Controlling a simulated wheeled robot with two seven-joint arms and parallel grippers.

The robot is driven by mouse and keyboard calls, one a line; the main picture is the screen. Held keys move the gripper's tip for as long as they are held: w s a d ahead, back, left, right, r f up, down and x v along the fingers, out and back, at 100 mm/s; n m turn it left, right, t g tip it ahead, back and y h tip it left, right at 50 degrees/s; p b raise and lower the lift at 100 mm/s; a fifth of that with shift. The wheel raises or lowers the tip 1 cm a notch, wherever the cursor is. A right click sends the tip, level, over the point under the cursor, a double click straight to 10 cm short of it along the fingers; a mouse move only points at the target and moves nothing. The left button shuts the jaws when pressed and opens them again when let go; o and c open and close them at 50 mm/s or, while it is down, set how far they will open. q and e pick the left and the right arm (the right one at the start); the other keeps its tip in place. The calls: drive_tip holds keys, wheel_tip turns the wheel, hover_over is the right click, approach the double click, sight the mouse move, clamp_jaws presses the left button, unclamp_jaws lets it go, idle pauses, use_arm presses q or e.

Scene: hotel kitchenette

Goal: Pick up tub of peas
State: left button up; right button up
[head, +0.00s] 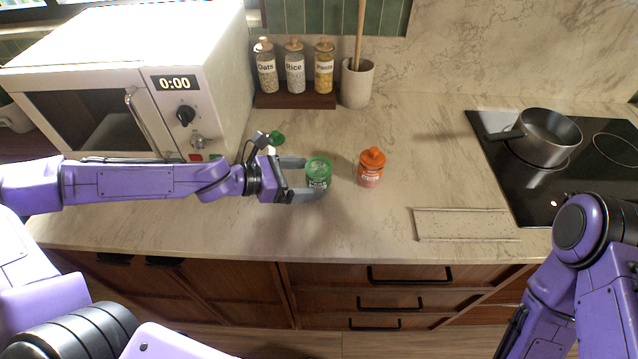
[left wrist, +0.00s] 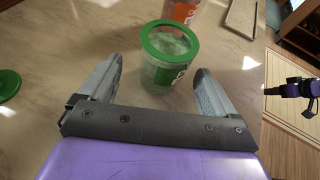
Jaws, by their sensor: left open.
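The tub of peas (head: 318,174) is a small clear tub with a green rim and label, upright on the marble counter. My left gripper (head: 306,179) is open, with its fingers reaching to either side of the tub. In the left wrist view the tub (left wrist: 168,60) stands between and just beyond the fingertips of the gripper (left wrist: 160,85). I cannot tell whether either finger touches it. My right arm shows at the lower right of the head view; its gripper jaws cannot be made out.
An orange-lidded jar (head: 371,168) stands just right of the tub. A green lid (head: 276,138) lies behind my left wrist and shows in the left wrist view (left wrist: 8,85). The microwave (head: 130,90) is at left, the cooktop with a pot (head: 548,137) at right.

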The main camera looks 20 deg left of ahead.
sight(318, 178)
use_arm(q)
drive_tip(key=b+x, duration=0.2)
drive_tip(key=x, duration=0.1)
drive_tip(key=shift+d+f, duration=0.15)
drive_tip(key=shift+d, duration=0.2)
drive_tip(key=shift+w+d, duration=0.2)
drive_tip(key=shift+w, duration=0.1)
drive_tip(key=shift+s+a, duration=0.1)
drive_tip(key=shift+s, duration=0.05)
drive_tip(key=c, duration=1.1)
use_arm(e)
wheel_tip(318, 178, down, 3)
drive_tip(key=shift+s+r, duration=0.1)
drive_tip(key=shift+s, duration=0.05)
